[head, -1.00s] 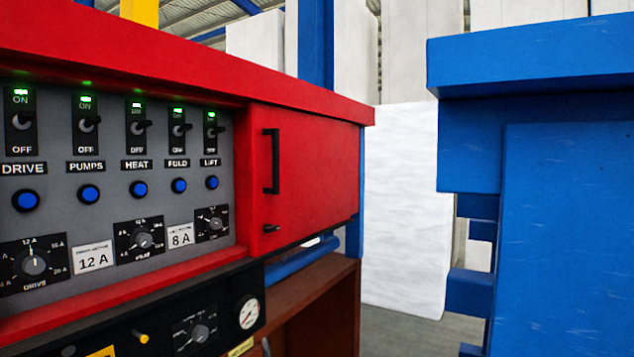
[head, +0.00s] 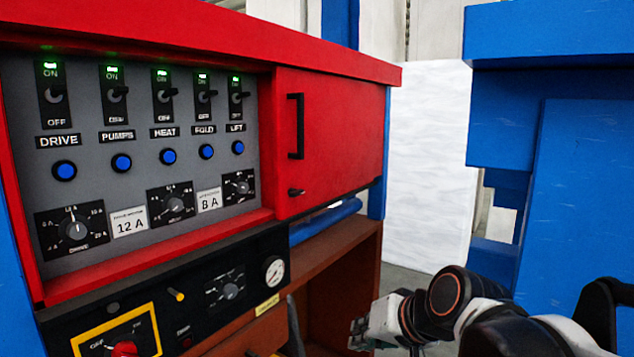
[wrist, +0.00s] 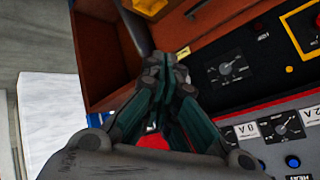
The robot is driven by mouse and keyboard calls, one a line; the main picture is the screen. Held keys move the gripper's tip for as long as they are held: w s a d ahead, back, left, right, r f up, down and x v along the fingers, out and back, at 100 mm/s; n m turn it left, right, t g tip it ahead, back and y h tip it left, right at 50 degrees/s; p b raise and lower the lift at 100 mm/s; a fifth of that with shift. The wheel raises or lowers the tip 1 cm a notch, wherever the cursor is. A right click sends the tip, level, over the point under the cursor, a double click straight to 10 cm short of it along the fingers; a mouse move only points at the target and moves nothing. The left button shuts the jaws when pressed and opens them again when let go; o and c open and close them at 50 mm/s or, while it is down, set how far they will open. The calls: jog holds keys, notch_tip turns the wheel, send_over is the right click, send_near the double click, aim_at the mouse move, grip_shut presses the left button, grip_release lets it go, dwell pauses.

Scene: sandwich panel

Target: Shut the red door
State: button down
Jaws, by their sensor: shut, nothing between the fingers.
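The red door (head: 335,130) is at the right end of the red cabinet in the head view. It has a black upright handle (head: 296,126) on its left side and a small black latch (head: 297,192) below. It looks about flush with the cabinet front; a small gap cannot be ruled out. My gripper (head: 358,335) is at the lower right of the head view, below the door and apart from it. In the wrist view my gripper (wrist: 165,72) has its dark fingers together and holds nothing. A red patch shows between its links; I cannot tell whether it is the door.
Left of the door is a grey panel (head: 155,120) with switches and blue buttons. A black panel (head: 200,290) with knobs and a gauge lies below. An open brown compartment (head: 345,255) is under the door. A blue structure (head: 575,150) stands at the right.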

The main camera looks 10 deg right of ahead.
jog(key=w+r+m+t+y+p, duration=0.1)
jog(key=w+r+m, duration=0.1)
jog(key=w+r, duration=0.35)
jog(key=w+a+r+m+t+y+p, duration=0.1)
jog(key=w+r+y+p, duration=0.1)
jog(key=w, duration=0.6)
jog(key=w+r+m+t+y+p, duration=0.1)
jog(key=w+r+m, duration=0.1)
jog(key=w+r, duration=0.35)
jog(key=w+d+r+m+t+p, duration=0.1)
jog(key=w+d+m+t+p, duration=0.15)
jog(key=w, duration=0.55)
jog(key=w+d+r+m+t+p, duration=0.1)
jog(key=w+d+m+t, duration=0.15)
jog(key=w, duration=0.55)
jog(key=w+a, duration=0.5)
jog(key=a, duration=0.2)
jog(key=shift+w+r+g+b, duration=0.15)
jog(key=shift+w+g+b, duration=0.15)
jog(key=shift+g, duration=0.1)
jog(key=shift+s, duration=0.1)
jog(key=shift+a, duration=0.1)
